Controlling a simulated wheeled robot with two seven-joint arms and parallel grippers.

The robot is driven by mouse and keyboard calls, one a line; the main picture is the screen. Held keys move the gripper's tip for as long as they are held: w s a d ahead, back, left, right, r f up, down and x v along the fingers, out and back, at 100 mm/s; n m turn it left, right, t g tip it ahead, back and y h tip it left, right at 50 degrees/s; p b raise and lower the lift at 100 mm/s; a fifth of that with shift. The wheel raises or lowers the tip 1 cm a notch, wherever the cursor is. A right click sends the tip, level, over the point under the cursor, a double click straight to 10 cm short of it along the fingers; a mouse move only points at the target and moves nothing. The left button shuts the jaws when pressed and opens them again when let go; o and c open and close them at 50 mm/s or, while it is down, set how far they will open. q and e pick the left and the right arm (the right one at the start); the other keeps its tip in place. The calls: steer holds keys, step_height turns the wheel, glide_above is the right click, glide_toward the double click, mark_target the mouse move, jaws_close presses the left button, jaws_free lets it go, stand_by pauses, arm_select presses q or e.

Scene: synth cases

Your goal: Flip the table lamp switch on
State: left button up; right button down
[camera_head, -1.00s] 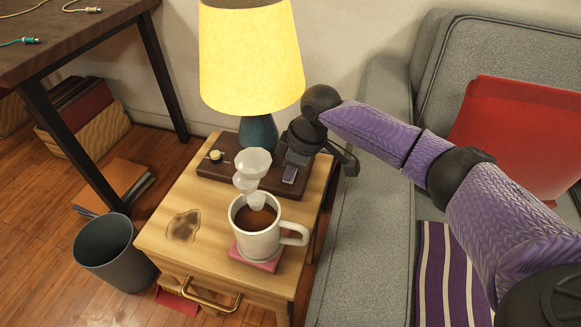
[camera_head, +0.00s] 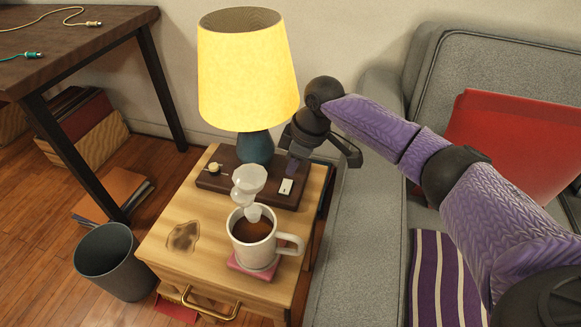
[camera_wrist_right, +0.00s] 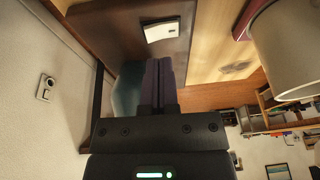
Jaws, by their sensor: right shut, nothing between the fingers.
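The table lamp has a yellow shade (camera_head: 248,75) and a blue-teal base (camera_head: 256,148). It stands on a dark wooden board (camera_head: 222,180) on the nightstand. A small white switch plate (camera_head: 286,186) lies on the board's right part; it also shows in the wrist view (camera_wrist_right: 161,31). Its rocker position is too small to tell. My right gripper (camera_head: 291,168) is shut and empty, its purple fingers just behind the plate and apart from it in the picture. The fingers (camera_wrist_right: 158,72) show together in the wrist view. My left gripper is not in view.
A small round knob (camera_head: 214,168) sits on the board's left. A grey sofa (camera_head: 350,220) stands close at the right, a bin (camera_head: 108,262) at the left.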

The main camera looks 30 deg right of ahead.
mark_target(301, 188)
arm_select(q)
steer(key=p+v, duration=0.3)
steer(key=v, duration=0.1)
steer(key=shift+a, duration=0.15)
arm_select(e)
steer(key=v, duration=0.6)
steer(key=shift+r, duration=0.2)
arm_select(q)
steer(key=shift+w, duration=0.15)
